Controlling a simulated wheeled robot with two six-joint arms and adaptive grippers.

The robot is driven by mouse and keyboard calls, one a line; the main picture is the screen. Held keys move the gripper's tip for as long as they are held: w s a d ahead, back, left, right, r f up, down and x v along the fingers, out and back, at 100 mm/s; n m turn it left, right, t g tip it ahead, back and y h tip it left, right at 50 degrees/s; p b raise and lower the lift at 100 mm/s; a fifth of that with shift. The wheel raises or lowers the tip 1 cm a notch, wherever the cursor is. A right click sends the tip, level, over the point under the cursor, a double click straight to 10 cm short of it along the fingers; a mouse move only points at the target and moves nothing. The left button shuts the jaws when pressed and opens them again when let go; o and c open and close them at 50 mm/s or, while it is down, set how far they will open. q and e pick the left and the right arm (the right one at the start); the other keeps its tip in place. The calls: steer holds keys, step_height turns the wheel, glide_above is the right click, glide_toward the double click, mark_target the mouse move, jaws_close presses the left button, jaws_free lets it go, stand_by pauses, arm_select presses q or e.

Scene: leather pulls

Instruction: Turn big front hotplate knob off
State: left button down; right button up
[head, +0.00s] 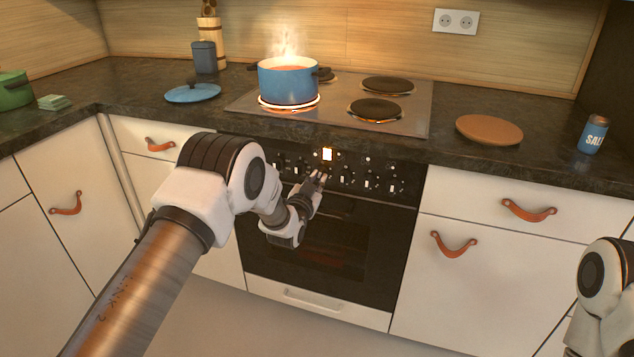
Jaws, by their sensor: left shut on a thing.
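The black oven control panel (380,178) carries a row of dark knobs with pale marks, below the cooktop's front edge. My left gripper (321,175) reaches the panel near its middle and is shut on a knob there. The gripper hides most of that knob, so its pointer angle cannot be told. The front left hotplate (289,107) glows orange around its rim under a blue pot (288,84). The pot holds reddish food and steams. My right gripper is out of view; only part of that arm shows at the lower right.
Other hotplates (380,109) on the cooktop are dark. A blue lid (193,93) lies left of the cooktop. A round wooden board (489,130) and a salt tin (593,135) stand right. A small lit display (327,154) glows above the knobs. Leather pulls (453,245) stick out from drawers.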

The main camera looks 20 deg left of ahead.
arm_select(q)
steer(key=shift+n, duration=1.6)
steer(key=c, duration=1.2)
jaws_free()
steer(key=s, duration=1.2)
steer(key=shift+a, duration=0.2)
steer(key=shift+f, duration=0.15)
